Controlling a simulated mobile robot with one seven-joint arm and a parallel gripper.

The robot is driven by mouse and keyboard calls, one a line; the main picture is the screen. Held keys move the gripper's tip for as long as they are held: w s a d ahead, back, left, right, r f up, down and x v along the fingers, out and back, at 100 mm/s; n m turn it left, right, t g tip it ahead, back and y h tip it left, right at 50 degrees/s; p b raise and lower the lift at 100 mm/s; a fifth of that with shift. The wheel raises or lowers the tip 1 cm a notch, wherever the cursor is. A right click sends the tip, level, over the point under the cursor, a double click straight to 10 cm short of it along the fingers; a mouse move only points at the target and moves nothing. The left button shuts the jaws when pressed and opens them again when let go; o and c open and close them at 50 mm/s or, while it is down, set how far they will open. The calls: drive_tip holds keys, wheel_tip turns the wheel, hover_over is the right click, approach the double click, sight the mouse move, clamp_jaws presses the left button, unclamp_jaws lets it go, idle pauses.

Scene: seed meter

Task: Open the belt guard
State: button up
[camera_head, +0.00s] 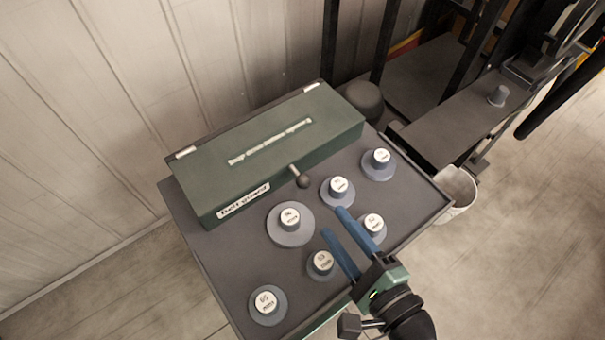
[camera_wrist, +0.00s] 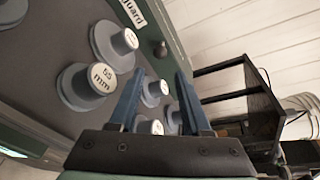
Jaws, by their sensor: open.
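The belt guard (camera_head: 270,147) is a dark green box-shaped cover at the back of a grey bench top, with a label on its front and a strip of lettering on its lid. It looks shut. A dark ball-ended handle (camera_head: 302,178) sticks out from its front; the ball also shows in the wrist view (camera_wrist: 160,48). My gripper (camera_head: 342,222) has two blue fingers, spread apart with nothing seen between them. It is over the front right of the bench among the round knobs, in front of the handle and apart from it. In the wrist view its fingers (camera_wrist: 158,92) point toward the bench.
Several grey labelled round discs with knobs, such as a large one (camera_head: 290,224), stand on the bench top (camera_head: 225,262) between my gripper and the guard. A white bucket (camera_head: 456,192) stands to the right. A panelled wall (camera_head: 95,100) is behind.

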sight(307, 187)
drive_tip(key=x, duration=1.2)
drive_tip(key=shift+w+a+f+p, duration=0.1)
drive_tip(key=shift+w+p, duration=0.1)
drive_tip(key=shift+p, duration=0.15)
clamp_jaws()
idle(0.8)
